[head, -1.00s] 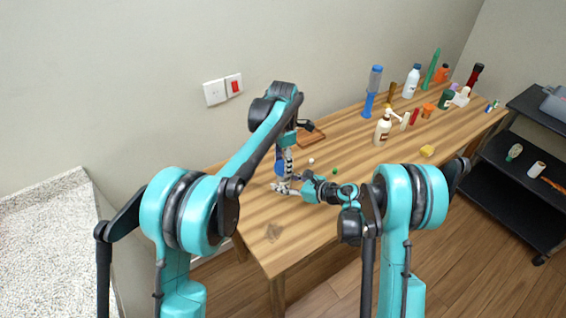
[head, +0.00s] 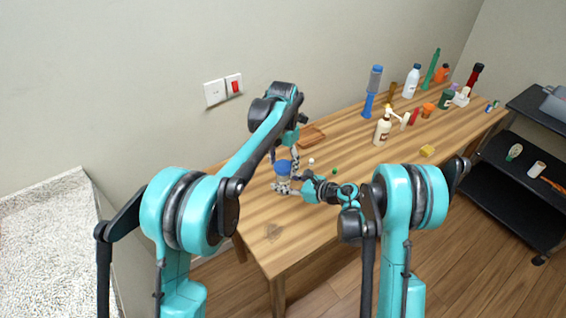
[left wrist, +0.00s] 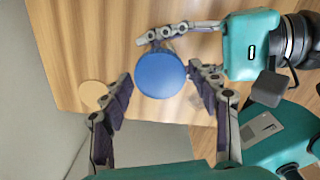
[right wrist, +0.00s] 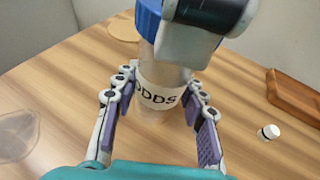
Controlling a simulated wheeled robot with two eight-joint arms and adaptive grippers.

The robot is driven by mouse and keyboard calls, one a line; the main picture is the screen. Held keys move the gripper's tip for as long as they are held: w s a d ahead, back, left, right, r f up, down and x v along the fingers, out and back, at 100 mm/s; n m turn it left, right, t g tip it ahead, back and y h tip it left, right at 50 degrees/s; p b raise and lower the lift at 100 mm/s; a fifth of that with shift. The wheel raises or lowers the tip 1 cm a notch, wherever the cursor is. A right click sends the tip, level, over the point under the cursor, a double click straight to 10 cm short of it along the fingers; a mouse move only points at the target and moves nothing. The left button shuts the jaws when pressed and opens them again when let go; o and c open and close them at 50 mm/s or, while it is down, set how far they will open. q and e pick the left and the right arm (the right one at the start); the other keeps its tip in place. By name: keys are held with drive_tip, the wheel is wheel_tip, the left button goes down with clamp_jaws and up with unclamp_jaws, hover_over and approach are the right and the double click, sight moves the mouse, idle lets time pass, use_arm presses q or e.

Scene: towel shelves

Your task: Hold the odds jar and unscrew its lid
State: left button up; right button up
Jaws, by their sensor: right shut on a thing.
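The odds jar (right wrist: 158,92) is clear with a white "ODDS" label, and stands upright near the table's left end. Its blue lid (left wrist: 160,74) sits on top; the lid also shows in the head view (head: 283,166). My right gripper (right wrist: 158,80) is shut around the jar's body, one finger on each side. My left gripper (left wrist: 160,80) is open over the jar, its fingers on either side of the lid with gaps showing. Part of my left gripper covers some of the lid in the right wrist view.
A wooden tray (head: 312,135) lies behind the jar. A small white piece (right wrist: 268,132) and a green one (head: 335,171) lie to its right. A round tan disc (left wrist: 93,94) is near the jar. Bottles and a yellow block (head: 427,151) stand farther right.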

idle(0.3)
use_arm(q)
drive_tip(key=m, duration=0.4)
drive_tip(key=shift+m, duration=1)
drive_tip(key=m, duration=0.6)
